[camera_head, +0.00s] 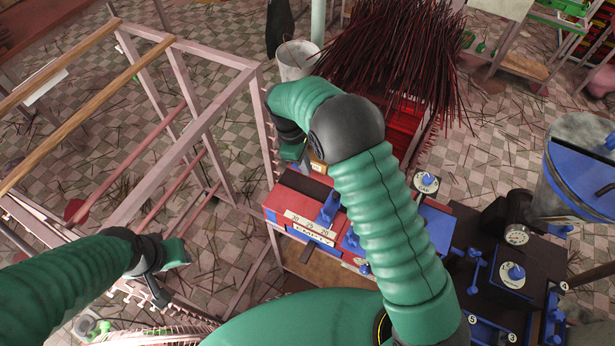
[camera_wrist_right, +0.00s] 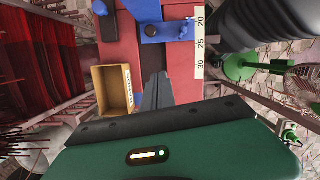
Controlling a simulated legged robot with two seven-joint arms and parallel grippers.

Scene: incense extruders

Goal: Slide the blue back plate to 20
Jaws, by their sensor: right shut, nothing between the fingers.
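The red machine (camera_head: 283,204) has a white scale (camera_head: 311,226) marked 30, 25 and 20. The blue back plate (camera_head: 328,208) stands beside it with a raised handle. In the right wrist view the blue plate (camera_wrist_right: 165,31) lies across the red top, its end near the scale (camera_wrist_right: 200,45) between 20 and 25. My right gripper (camera_head: 304,160) is at the far side of the machine, partly behind my arm. In the wrist view my right gripper (camera_wrist_right: 157,88) is shut and empty, apart from the plate on the 30 side. My left gripper (camera_head: 160,285) is away at the left; its jaw state is unclear.
A small wooden box (camera_wrist_right: 113,90) sits beside my right fingers. Dark incense sticks (camera_head: 390,50) are heaped behind the machine. A wooden-railed rack (camera_head: 190,100) stands left. More blue-fitted machines (camera_head: 510,275) stand right. My right arm covers part of the machine.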

